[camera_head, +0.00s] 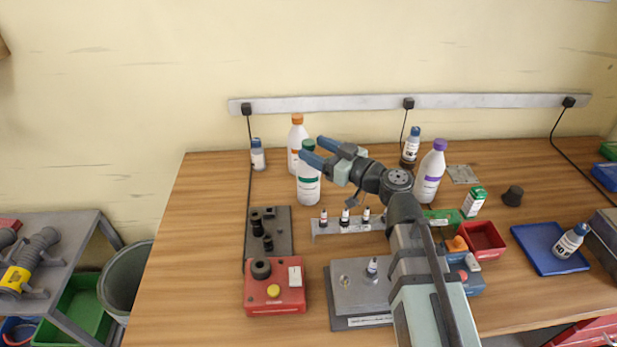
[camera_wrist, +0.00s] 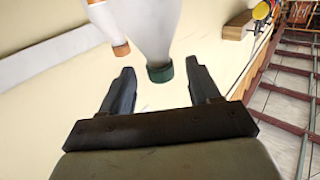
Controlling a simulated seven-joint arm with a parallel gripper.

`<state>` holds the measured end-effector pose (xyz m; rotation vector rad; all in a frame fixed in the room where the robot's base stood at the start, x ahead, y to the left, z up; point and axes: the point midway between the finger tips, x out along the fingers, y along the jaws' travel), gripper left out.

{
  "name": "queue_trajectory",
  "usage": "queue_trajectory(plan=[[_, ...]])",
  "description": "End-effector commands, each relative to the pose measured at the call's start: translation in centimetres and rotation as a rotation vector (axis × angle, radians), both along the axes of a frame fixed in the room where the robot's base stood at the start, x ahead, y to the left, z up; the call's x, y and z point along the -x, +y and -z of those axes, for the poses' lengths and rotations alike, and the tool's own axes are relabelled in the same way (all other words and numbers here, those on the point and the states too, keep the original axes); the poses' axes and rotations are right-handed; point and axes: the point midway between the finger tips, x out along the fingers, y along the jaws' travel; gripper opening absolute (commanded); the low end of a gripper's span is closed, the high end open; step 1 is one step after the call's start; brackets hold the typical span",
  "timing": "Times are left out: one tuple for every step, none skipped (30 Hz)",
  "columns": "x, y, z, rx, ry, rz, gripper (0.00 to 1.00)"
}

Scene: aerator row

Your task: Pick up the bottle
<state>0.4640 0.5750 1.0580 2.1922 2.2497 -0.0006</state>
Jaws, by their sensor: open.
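Several bottles stand upright on the wooden table, and the frames do not single one out. A white bottle with a green cap and green label (camera_head: 308,187) stands at the tips of my gripper (camera_head: 311,149). In the wrist view its green cap (camera_wrist: 160,73) shows between the two spread fingers, with a gap on each side. The fingers hold nothing. A white bottle with an orange cap (camera_head: 296,143) stands just behind and left; it also shows in the wrist view (camera_wrist: 112,25). A white bottle with a purple cap (camera_head: 431,173) stands right of my wrist.
Small blue-capped bottles (camera_head: 257,155) stand at the back, and one (camera_head: 570,241) lies tilted on a blue tray (camera_head: 531,237). A vial rack (camera_head: 326,232), a red control box (camera_head: 290,299) and a red bin (camera_head: 483,240) sit nearer. The table's left rear is clear.

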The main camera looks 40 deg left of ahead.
Motion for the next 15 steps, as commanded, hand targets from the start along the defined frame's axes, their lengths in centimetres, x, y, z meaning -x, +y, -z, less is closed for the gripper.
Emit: queue_trajectory(plan=[[0.0, 0.0, 0.6, 0.000, 0.003, 0.000, 0.62], [-0.1, 0.7, 0.5, -0.001, 0.001, -0.001, 0.62], [-0.1, 1.3, 0.4, -0.001, 0.000, -0.002, 0.62], [-0.1, 1.7, 0.4, -0.001, 0.000, -0.002, 0.62], [-0.1, 2.0, 0.4, -0.001, 0.000, -0.002, 0.62], [0.0, 2.4, 0.4, -0.001, 0.000, -0.001, 0.62], [0.0, 2.6, 0.4, -0.001, 0.000, -0.001, 0.62], [0.0, 2.7, 0.4, -0.001, 0.000, -0.001, 0.62], [0.0, 2.9, 0.4, -0.001, 0.000, -0.001, 0.62], [0.0, 3.0, 0.4, -0.001, 0.000, -0.001, 0.62], [0.1, 3.0, 0.4, -0.001, 0.000, 0.000, 0.62], [0.1, 3.0, 0.4, -0.001, 0.000, 0.000, 0.62], [0.1, 3.0, 0.4, 0.000, 0.000, 0.000, 0.62], [0.1, 3.0, 0.4, -0.001, 0.000, 0.000, 0.62], [0.1, 3.0, 0.4, 0.000, 0.000, 0.000, 0.62]])
